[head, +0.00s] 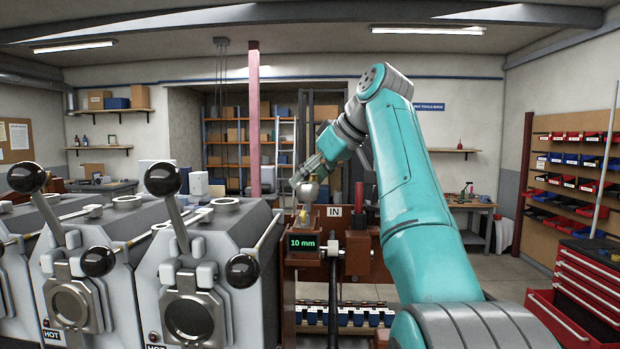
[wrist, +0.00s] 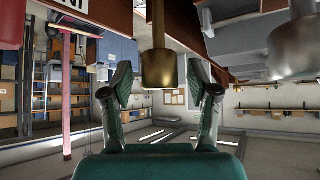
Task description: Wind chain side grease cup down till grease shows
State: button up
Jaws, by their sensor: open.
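A brass cup (wrist: 159,68) on a narrower stem shows in the middle of the wrist view, which looks upside down. My gripper (wrist: 158,88) is open, with one finger on each side of the cup and clear gaps between. I cannot tell how far the fingertips reach past it. A grey metal cup (wrist: 292,47) is off to the right in the wrist view. In the head view my gripper (head: 303,178) is above the brown machine, by a silvery rounded part (head: 308,191). I cannot tell which cup is chain side. No grease can be made out.
The brown machine carries an IN sign (head: 334,211) and a display (head: 303,243) reading 10 mm. Grey roasters (head: 205,255) with black ball levers, marked HOT, stand close on the left. A red tool cabinet (head: 590,285) with an open drawer stands at right.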

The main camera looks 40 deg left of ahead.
grip_shut()
jog(key=shift+m+t, duration=0.3)
jog(key=m+t, duration=0.2)
jog(key=m, duration=0.1)
jog(key=shift+h, duration=0.3)
jog(key=shift+m+t+h, duration=0.4)
jog(key=shift+m+t, duration=0.6)
jog(key=shift+m, duration=0.2)
grip_release()
